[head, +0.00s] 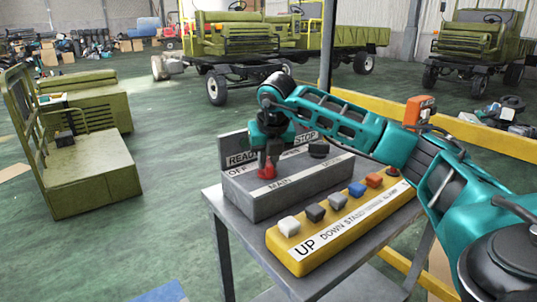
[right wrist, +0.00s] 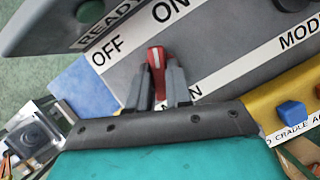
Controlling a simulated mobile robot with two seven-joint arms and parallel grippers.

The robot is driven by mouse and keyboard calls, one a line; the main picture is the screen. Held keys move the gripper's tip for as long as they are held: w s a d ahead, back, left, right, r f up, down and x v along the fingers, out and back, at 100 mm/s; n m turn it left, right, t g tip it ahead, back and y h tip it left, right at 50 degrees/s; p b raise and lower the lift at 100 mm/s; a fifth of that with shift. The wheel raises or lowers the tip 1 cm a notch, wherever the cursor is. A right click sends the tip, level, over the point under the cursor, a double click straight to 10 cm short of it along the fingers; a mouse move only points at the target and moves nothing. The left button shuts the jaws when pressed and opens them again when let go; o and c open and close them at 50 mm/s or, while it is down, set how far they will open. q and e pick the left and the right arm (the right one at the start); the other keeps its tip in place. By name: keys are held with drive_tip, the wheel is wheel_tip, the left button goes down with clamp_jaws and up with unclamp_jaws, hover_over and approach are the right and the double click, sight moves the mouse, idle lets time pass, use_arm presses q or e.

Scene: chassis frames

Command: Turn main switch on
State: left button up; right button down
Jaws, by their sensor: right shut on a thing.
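The main switch (head: 267,168) is a red knob on top of a grey control box (head: 290,193), behind a label reading MAIN. In the right wrist view the red knob (right wrist: 157,58) has a white stripe and stands between the OFF label at left and the ON label at upper right. The stripe points up the picture, between the two labels. My right gripper (head: 268,163) comes down from above, shut on the knob. Its fingers (right wrist: 157,90) lie on both sides of it in the right wrist view. My left gripper is out of view.
A black mode knob (head: 318,150) sits right of the switch. A yellow button panel (head: 345,222) lies in front of the box on a grey table (head: 225,222). A sign panel (head: 237,150) stands behind the box. Green vehicle parts (head: 90,185) stand on the floor at left.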

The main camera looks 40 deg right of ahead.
drive_tip(key=m, duration=0.2)
drive_tip(key=m+h, duration=0.1)
drive_tip(key=shift+a+f+g+p, duration=0.2)
drive_tip(key=shift+f+g+p, duration=0.05)
drive_tip(key=shift+g+p, duration=0.15)
drive_tip(key=shift+m, duration=0.7)
drive_tip(key=shift+f+g, duration=0.1)
drive_tip(key=shift+g, duration=0.2)
drive_tip(key=shift+s, duration=0.1)
drive_tip(key=c, duration=1)
unclamp_jaws()
drive_tip(key=shift+c, duration=0.2)
drive_tip(key=shift+r, duration=0.65)
drive_tip(key=p+v, duration=0.2)
drive_tip(key=v, duration=1)
drive_tip(key=shift+a, duration=0.25)
